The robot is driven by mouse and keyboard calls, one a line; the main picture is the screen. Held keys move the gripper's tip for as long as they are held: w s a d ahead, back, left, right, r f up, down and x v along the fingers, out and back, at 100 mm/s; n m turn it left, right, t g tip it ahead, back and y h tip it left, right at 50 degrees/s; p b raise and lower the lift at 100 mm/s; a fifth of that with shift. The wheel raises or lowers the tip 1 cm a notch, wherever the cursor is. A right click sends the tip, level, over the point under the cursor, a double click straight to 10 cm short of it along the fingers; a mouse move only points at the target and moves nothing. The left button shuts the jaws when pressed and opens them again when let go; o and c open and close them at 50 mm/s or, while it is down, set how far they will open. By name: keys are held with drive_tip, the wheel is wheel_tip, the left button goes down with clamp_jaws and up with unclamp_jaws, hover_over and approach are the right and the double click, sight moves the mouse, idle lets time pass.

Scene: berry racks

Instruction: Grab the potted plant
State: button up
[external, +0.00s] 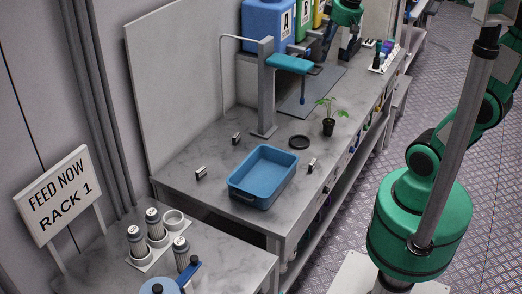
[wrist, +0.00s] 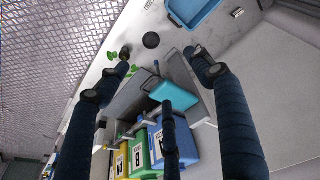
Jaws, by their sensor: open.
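The potted plant (external: 328,126) is a small green seedling in a black pot, upright on the marble counter to the right of a round black saucer (external: 299,141). In the wrist view, the plant's green leaves (wrist: 112,56) show around the left fingertip, which partly covers the plant.
A blue tray (external: 234,188) stands in front of the saucer. A grey post with a teal arm (external: 288,63) rises behind the plant. Labelled blue, green and yellow bins (external: 268,22) stand at the back. Small clips lie around the tray.

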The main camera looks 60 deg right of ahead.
drive_tip(key=w+d+m+g+p, duration=0.15)
drive_tip(key=w+d, duration=0.35)
drive_tip(key=d, duration=0.7)
drive_tip(key=g+p, duration=0.2)
hover_over(329, 121)
wheel_tip(329, 121, down, 4)
wheel_tip(329, 121, down, 30)
drive_tip(key=shift+s+y, duration=0.15)
drive_tip(key=shift+y, duration=0.25)
drive_tip(key=shift+f+t, duration=0.15)
drive_tip(key=shift+t, duration=0.1)
drive_tip(key=shift+f+b, duration=0.3)
drive_tip(key=shift+f, duration=3.85)
drive_tip(key=shift+f, duration=2.6)
